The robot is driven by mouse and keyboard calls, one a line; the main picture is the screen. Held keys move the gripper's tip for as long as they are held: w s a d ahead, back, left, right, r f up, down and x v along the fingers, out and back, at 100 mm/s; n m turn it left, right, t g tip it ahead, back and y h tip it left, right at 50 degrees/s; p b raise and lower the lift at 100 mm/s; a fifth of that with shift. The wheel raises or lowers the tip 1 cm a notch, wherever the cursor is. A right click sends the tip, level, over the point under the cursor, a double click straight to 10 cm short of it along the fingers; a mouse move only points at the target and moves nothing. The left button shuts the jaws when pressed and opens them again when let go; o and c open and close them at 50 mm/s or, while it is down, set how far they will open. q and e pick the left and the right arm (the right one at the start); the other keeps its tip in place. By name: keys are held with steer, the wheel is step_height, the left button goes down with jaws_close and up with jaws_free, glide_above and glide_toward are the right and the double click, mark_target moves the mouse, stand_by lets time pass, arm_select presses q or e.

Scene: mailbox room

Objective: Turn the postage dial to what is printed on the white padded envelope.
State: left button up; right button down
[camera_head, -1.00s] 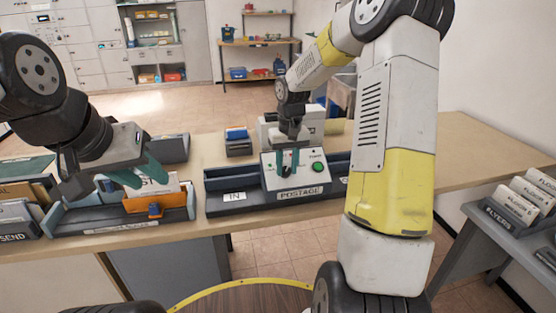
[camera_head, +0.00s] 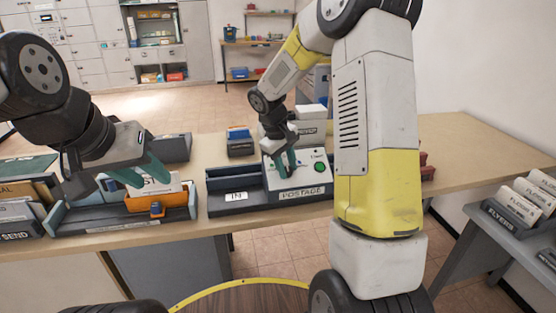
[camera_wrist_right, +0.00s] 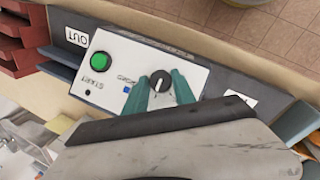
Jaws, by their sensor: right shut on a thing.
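The postage machine (camera_head: 305,181) is a white box with a sloped face and a POSTAGE label, standing on the counter. Its black dial (camera_wrist_right: 160,82) shows in the right wrist view with a white pointer mark; the printing around it is too small to read. My right gripper (camera_head: 284,163) is at the machine's face, its teal fingers on either side of the dial and shut on it.
A green START button (camera_wrist_right: 102,60) is beside the dial. The IN tray (camera_head: 235,190) is left of the machine and the OUT tray (camera_wrist_right: 72,50) shows in the wrist view. The orange tray (camera_head: 178,201) sits further left. A FLYERS rack (camera_head: 510,222) stands at right.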

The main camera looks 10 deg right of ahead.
stand_by(0.3)
steer(key=c, duration=1.3)
jaws_free()
steer(key=shift+r, duration=0.1)
steer(key=v, duration=0.7)
steer(key=shift+r, duration=0.25)
steer(key=shift+a, duration=0.1)
